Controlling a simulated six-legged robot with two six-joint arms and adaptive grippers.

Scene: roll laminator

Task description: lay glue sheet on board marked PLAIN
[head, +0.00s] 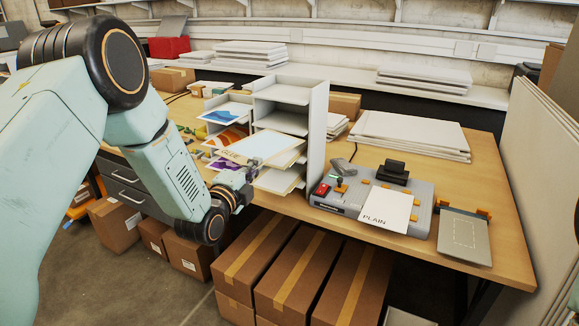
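The glue sheet (268,146) is a pale sheet with a tan border, marked GLUE at its left end. It is level in front of the white sorter rack, across the rack's middle divider. My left gripper (253,168) is at the sheet's near edge and appears shut on it; the fingertips are small and partly hidden. The board marked PLAIN (386,208) is white and lies on the grey laminator (420,227), right of the sheet and clear of it. My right gripper is not in view.
The white sorter rack (318,125) holds coloured sheets in its left trays. A grey plate (464,238) with a dashed outline lies right of the laminator. White boards (410,130) are stacked behind it. Cardboard boxes (290,270) stand under the wooden table (508,240).

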